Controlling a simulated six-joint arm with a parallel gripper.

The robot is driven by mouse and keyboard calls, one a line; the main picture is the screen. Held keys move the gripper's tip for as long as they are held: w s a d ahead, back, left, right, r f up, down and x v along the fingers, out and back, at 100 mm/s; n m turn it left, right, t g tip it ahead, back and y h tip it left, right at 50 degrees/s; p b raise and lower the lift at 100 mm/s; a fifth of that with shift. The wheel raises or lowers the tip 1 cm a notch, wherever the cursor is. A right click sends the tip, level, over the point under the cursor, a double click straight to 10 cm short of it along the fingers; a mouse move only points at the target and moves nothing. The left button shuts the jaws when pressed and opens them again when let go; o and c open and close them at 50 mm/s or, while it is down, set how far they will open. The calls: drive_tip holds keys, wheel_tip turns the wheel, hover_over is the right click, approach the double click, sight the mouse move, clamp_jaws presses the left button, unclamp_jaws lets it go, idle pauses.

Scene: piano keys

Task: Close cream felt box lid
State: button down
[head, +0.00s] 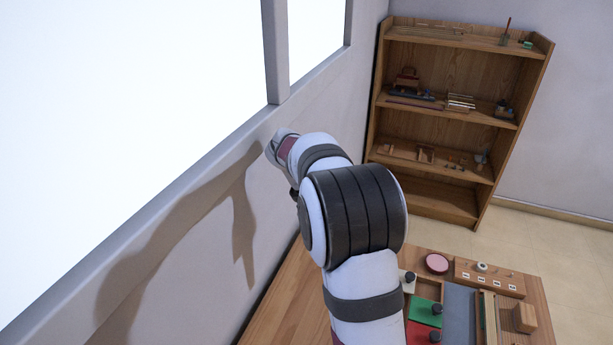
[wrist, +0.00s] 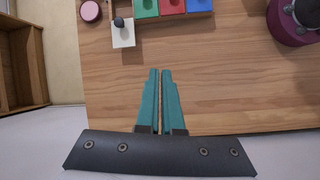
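A cream square panel with a dark round knob (wrist: 123,37) lies at the left end of a row of coloured felt panels in the wrist view. It juts out of line with the row, toward my gripper, and bare wood shows behind it. It also shows in the head view (head: 408,286), partly hidden by my arm. My gripper (wrist: 161,70) has two teal fingers nearly together with only a thin gap and nothing between them. It is above the wooden table, apart from the cream panel. In the head view the fingers are hidden behind the arm.
Green (wrist: 145,8), red (wrist: 172,6) and blue (wrist: 199,5) panels adjoin. A pink round thing (wrist: 90,11) lies left, and my purple-and-dark base is right. The table (wrist: 225,80) is clear between. A wall and window stand left, a shelf (head: 445,188) behind.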

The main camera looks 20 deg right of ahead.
drive_tip(key=w+d+f+n+g+h, duration=0.1)
drive_tip(key=w+d+f+n+h, duration=0.1)
drive_tip(key=w+d+f+n, duration=0.35)
drive_tip(key=shift+m, duration=0.75)
drive_tip(key=x, duration=0.7)
drive_tip(key=d+x, duration=0.1)
drive_tip(key=x, duration=0.3)
drive_tip(key=shift+r, duration=0.35)
drive_tip(key=s+d, duration=0.1)
drive_tip(key=s+d+f, duration=0.1)
drive_tip(key=shift+d, duration=0.35)
drive_tip(key=shift+s+d+f, duration=0.15)
drive_tip(key=shift+s+d, duration=0.1)
drive_tip(key=shift+d, duration=0.1)
drive_tip(key=s+d, duration=0.5)
drive_tip(key=shift+s+d, duration=0.3)
drive_tip(key=shift+a, duration=0.1)
